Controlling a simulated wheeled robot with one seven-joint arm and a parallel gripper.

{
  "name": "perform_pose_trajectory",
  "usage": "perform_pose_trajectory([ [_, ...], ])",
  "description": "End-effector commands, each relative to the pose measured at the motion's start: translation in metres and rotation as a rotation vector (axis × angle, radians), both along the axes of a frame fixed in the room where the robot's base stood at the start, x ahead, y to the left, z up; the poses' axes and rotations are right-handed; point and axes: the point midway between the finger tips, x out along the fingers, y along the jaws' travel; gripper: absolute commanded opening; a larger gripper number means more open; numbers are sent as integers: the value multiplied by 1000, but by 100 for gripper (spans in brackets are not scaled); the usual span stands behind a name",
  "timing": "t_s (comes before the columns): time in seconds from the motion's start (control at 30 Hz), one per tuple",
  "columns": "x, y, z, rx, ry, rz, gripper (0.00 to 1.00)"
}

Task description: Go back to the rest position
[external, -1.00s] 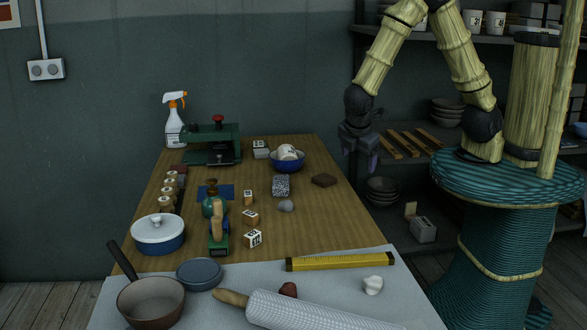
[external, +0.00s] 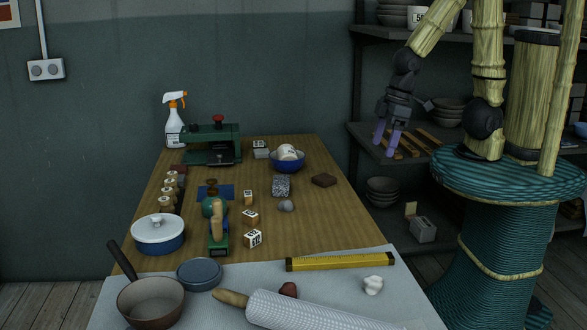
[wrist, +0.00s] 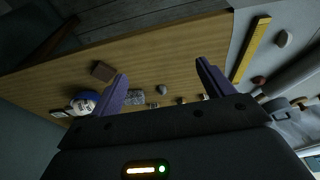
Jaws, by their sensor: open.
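My gripper (external: 386,140) hangs in the air to the right of the table, in front of the dark shelves, with its purple fingers pointing down. In the wrist view, the two fingers of my gripper (wrist: 160,83) are spread wide apart with nothing between them. Beyond them, the wooden table (wrist: 185,60) lies below at a distance. My gripper touches nothing that I can see.
The shelf (external: 365,137) behind my gripper holds wooden slats and bowls (external: 447,112).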

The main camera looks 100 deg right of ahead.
Motion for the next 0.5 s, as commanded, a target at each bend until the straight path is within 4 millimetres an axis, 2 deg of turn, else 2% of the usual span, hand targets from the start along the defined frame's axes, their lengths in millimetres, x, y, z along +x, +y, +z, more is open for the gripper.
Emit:
perform_pose_trajectory([
  [0.03, 0, 0, 16, 0, 0, 0, 80],
  [0.2, 0, 0, 56, 0, 0, 1, 80],
  [0.5, 0, 0, 120, 0, 0, 1, 80],
])
